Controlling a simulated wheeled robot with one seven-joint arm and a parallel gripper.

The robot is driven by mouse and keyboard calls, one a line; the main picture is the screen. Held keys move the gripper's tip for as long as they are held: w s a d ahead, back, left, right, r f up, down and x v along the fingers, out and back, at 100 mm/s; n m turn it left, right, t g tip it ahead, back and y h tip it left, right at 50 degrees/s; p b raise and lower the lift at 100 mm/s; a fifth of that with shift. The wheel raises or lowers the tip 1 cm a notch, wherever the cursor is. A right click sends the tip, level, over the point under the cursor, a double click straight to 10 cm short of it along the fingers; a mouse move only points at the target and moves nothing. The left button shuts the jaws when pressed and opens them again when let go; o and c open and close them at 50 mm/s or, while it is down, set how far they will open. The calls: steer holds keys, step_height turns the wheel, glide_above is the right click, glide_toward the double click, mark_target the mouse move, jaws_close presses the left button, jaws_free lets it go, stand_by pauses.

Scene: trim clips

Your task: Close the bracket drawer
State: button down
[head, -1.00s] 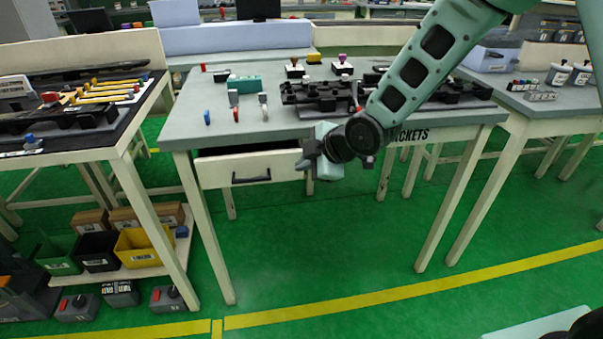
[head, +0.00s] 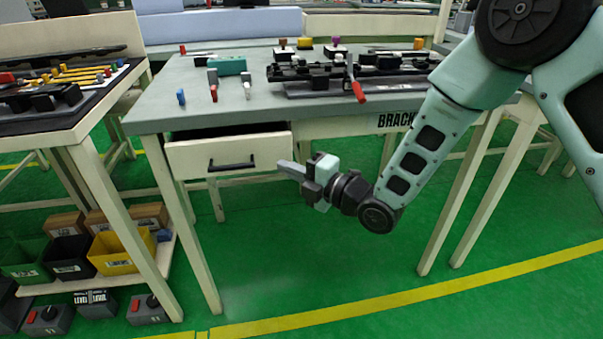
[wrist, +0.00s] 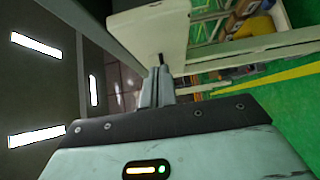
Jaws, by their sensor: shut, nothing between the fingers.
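The bracket drawer, with its cream front (head: 190,158) and dark bar handle (head: 232,166), hangs under the left part of the grey table. It stands open, with a dark gap between its front and the tabletop. My gripper (head: 283,166) is shut and empty at the right end of the drawer front, right of the handle. In the wrist view the closed fingers (wrist: 157,84) point at the lower edge of a cream panel (wrist: 150,32), which looks like the drawer front. I cannot tell whether they touch it.
The grey table (head: 150,112) carries clips, tools and a black fixture (head: 320,75). A red-handled lever (head: 358,92) sticks out at its front. A side table (head: 88,140) with bins on its lower shelf stands at the left. The green floor (head: 330,270) in front is clear.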

mark_target(278, 153)
steer(key=shift+x, duration=2.6)
steer(key=w+b, duration=0.1)
steer(key=w, duration=0.1)
steer(key=w+a+b, duration=0.1)
steer(key=w, duration=0.1)
steer(key=shift+f, duration=0.15)
steer(key=shift+w+r, duration=0.2)
steer(key=shift+r, duration=0.1)
steer(key=shift+d+f, duration=0.1)
steer(key=shift+d, duration=0.05)
